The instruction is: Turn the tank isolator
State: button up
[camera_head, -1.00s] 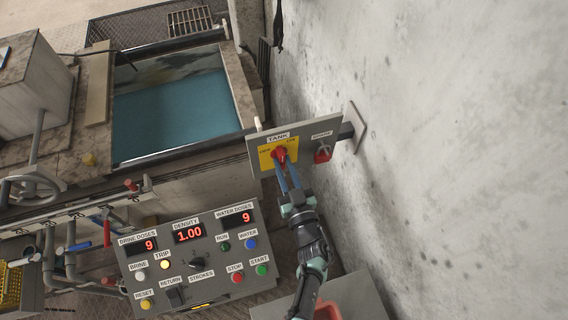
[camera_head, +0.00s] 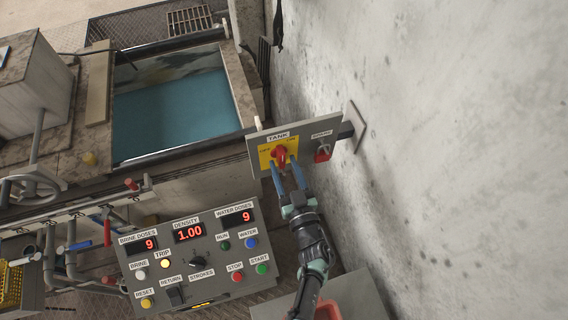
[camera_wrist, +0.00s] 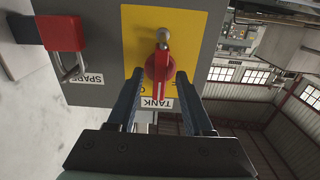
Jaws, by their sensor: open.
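The tank isolator (camera_head: 280,155) is a red rotary handle on a yellow plate under the label TANK, on a grey panel (camera_head: 301,142) by the wall. In the wrist view the red handle (camera_wrist: 160,68) lies along the picture's vertical, with a grey round-ended piece at its upper end. My gripper (camera_head: 285,168) is open, its two blue fingers pointing at the isolator. In the wrist view the fingers (camera_wrist: 158,82) stand either side of the handle's near end, with gaps showing. I cannot tell how deep they reach.
A control console (camera_head: 195,255) with displays and buttons stands below left. A water tank (camera_head: 175,112) lies behind. The concrete wall (camera_head: 450,140) is close at right.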

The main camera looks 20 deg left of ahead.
jog(key=p+v, duration=0.2)
jog(key=v, duration=1)
jog(key=shift+s, duration=0.15)
jog(key=shift+s+d, duration=0.1)
